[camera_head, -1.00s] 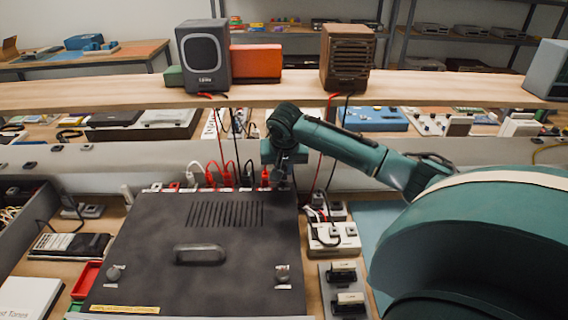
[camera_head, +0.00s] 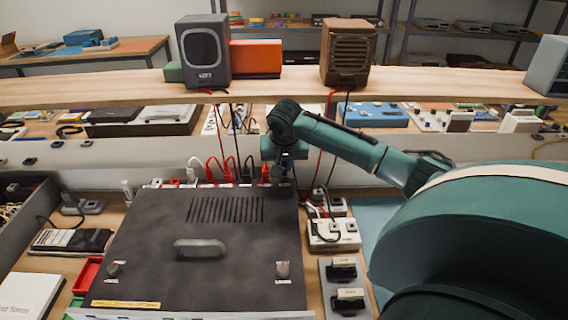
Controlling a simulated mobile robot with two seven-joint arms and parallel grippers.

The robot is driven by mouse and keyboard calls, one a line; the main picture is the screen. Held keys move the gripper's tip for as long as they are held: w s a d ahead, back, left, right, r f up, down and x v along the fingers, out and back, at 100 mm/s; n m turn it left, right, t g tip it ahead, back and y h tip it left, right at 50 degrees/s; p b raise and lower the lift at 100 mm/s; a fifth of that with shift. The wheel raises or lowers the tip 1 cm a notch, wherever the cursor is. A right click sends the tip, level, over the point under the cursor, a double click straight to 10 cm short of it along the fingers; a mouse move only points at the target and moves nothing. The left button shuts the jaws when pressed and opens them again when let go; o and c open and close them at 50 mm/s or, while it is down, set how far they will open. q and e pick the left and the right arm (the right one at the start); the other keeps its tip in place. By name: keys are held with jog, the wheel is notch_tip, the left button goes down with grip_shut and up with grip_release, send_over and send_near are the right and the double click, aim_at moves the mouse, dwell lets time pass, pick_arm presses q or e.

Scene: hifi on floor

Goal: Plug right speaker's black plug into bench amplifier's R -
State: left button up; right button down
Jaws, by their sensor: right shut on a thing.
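The bench amplifier (camera_head: 205,262) is a dark grey box with a vented top, at the lower middle. Red, white and black plugs stand along its back edge; a red plug (camera_head: 265,173) is at the right end of the row. The brown right speaker (camera_head: 347,55) stands on the shelf, with a red and a black cable (camera_head: 339,135) hanging from it. My right gripper (camera_head: 284,176) reaches down at the amplifier's back right corner, beside that red plug. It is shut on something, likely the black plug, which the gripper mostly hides. My left gripper is not in view.
A grey speaker (camera_head: 203,53) and an orange box (camera_head: 255,59) share the wooden shelf (camera_head: 120,88). A white power strip (camera_head: 333,235) and a switch block (camera_head: 345,288) lie right of the amplifier. A red tray (camera_head: 87,276) is at its left.

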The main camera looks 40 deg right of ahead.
jog(key=shift+f, duration=0.95)
dwell(2.9)
jog(key=c, duration=1.3)
grip_release()
jog(key=shift+r, duration=0.1)
jog(key=shift+w+d+r+v, duration=0.15)
jog(key=shift+w+d+v, duration=0.1)
jog(key=shift+v, duration=2.7)
jog(key=shift+w+d+r+v, duration=0.15)
jog(key=shift+w+v, duration=0.1)
jog(key=shift+v, duration=2.7)
jog(key=shift+w+d+r+v, duration=0.1)
jog(key=shift+w+d+v, duration=0.15)
jog(key=shift+v, duration=2.65)
